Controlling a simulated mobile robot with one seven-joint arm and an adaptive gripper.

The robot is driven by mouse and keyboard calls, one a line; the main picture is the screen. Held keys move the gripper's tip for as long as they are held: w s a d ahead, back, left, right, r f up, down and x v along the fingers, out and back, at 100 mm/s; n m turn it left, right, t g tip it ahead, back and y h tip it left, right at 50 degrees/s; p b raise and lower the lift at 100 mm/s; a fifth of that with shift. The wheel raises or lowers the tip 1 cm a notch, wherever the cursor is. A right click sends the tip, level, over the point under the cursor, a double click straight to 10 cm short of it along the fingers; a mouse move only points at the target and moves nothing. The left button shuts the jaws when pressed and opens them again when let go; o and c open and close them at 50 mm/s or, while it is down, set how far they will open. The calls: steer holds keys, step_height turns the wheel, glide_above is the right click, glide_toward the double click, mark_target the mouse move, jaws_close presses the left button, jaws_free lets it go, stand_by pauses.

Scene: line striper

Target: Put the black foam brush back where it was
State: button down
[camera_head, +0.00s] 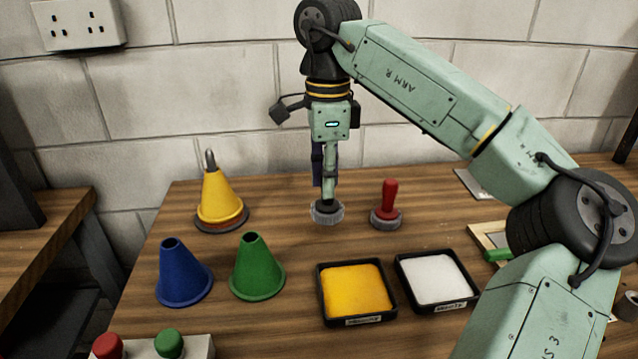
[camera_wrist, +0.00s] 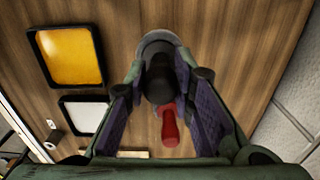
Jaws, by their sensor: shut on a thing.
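The black foam brush (camera_head: 326,213) has a dark handle and a round grey foam base. My gripper (camera_head: 325,190) points straight down and is shut on its handle. The brush is upright, at or just above the wooden table; I cannot tell whether the base touches. In the wrist view the black brush (camera_wrist: 158,80) sits between the two fingers, its grey base partly showing beyond the handle. A red brush (camera_head: 388,205) with a similar grey base stands upright just to its right. In the wrist view the red handle (camera_wrist: 169,127) shows between the fingers, close to the black one.
A tray of yellow paint (camera_head: 355,290) and a tray of white paint (camera_head: 434,279) lie in front. A yellow cone (camera_head: 220,196), a blue cone (camera_head: 182,275) and a green cone (camera_head: 256,268) stand left. A block wall is behind. Table around the black brush's left is clear.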

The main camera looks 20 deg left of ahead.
mark_target(319, 201)
steer(key=shift+w+a+p, duration=0.3)
steer(key=shift+w+a, duration=0.2)
steer(key=shift+a, duration=0.4)
steer(key=shift+d+f+p, duration=0.1)
steer(key=shift+f+p, duration=0.2)
steer(key=shift+f, duration=1.55)
steer(key=shift+f, duration=0.2)
steer(key=c, duration=1.4)
jaws_free()
steer(key=shift+o, duration=0.2)
step_height(319, 201, up, 12)
steer(key=shift+r, duration=0.2)
